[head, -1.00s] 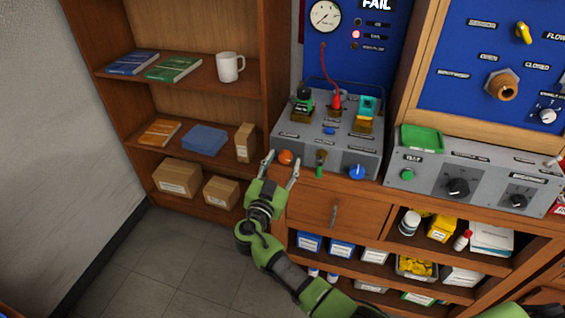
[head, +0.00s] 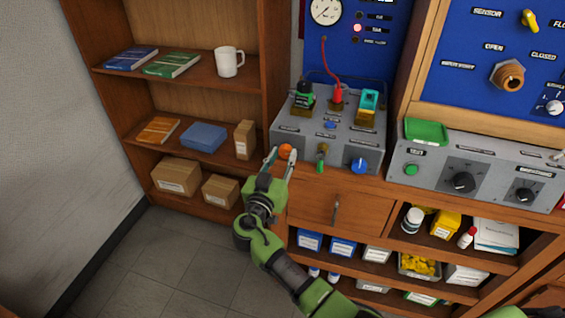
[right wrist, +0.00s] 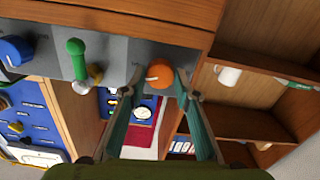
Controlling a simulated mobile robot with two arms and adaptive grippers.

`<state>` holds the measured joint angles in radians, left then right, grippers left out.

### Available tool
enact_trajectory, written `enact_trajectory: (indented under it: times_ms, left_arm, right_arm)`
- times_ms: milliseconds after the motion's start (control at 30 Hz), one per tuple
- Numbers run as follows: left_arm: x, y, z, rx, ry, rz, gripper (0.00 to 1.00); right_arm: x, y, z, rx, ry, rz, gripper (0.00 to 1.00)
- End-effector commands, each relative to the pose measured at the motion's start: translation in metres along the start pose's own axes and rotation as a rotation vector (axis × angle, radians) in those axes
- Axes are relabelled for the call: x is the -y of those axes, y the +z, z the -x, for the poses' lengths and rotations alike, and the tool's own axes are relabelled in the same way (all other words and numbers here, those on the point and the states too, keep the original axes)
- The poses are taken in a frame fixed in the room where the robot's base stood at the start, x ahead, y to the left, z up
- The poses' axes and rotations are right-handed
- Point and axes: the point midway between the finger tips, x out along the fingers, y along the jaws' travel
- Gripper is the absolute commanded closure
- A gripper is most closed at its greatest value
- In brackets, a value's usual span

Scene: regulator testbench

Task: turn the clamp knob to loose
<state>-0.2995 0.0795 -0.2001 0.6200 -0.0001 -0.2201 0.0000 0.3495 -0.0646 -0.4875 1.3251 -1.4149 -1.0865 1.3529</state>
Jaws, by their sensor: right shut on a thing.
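An orange round knob (head: 286,150) sits on the front face of the grey testbench box (head: 345,150), at its left end. My right gripper (head: 282,156) is shut on it, with one finger on each side. In the right wrist view the orange knob (right wrist: 160,74) lies between the two fingertips, and a pale mark shows on its left side. No label naming the clamp is readable near it.
A green-tipped lever (head: 321,158) and a blue knob (head: 359,166) sit to the right on the same face. Clamps and a red hose (head: 326,62) stand on top. A wooden shelf (head: 190,85) stands at left; a drawer (head: 325,207) is below.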

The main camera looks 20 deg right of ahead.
Motion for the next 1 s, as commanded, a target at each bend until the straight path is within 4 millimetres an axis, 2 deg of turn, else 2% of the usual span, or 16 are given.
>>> enact_trajectory:
  times_ms: [33, 100, 400, 1000]
  left_arm:
    - [0.000, 0.001, -0.008, 0.000, 0.000, 0.000, 0.48]
    - [0.000, 0.001, -0.013, 0.000, 0.000, 0.000, 0.48]
    - [0.000, 0.002, -0.025, 0.000, 0.000, 0.001, 0.48]
    - [0.000, 0.002, -0.025, 0.000, 0.000, 0.000, 0.48]
  right_arm:
    - [0.000, 0.004, 0.000, -0.001, 0.000, 0.042, 0.93]
    - [0.000, 0.004, 0.000, 0.000, 0.001, 0.108, 0.93]
    - [0.001, 0.002, 0.000, 0.001, 0.000, 0.395, 0.93]
    - [0.001, 0.000, 0.000, 0.002, 0.000, 0.968, 0.93]
